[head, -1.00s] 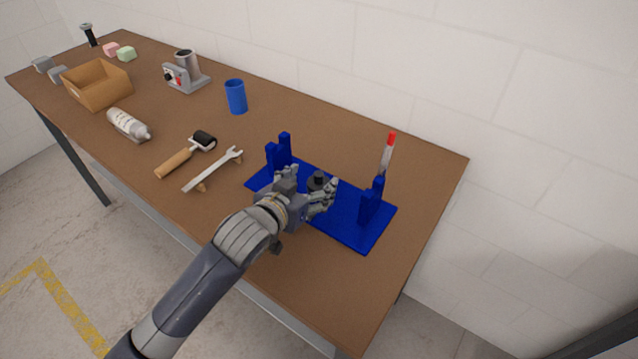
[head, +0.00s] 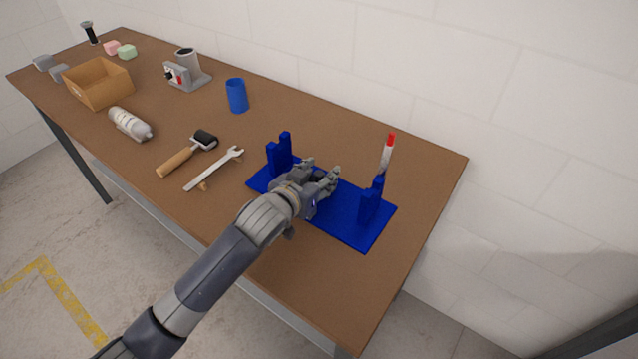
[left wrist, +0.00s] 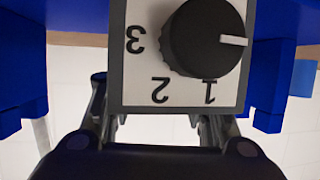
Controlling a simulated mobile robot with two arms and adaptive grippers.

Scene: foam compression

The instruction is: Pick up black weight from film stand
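The blue film stand (head: 350,232) lies near the right end of the table, with uprights at its left and right. My left gripper (head: 320,170) is over its middle, between the uprights. Its two fingers are apart and look open. The black weight is hidden behind the gripper in the head view. In the left wrist view, a grey-edged panel with a black round knob (left wrist: 205,38) and the numbers 1, 2 and 3 upside down covers the fingertips. I cannot tell whether this is the weight or touches the fingers. My right gripper is not in view.
A red-and-white stick (head: 387,152) stands at the right upright. A wrench (head: 215,170), a roller (head: 185,155), a bottle (head: 130,124) and a blue cup (head: 236,96) are to the left. Farther off are a grey device (head: 187,75) and an open box (head: 98,85).

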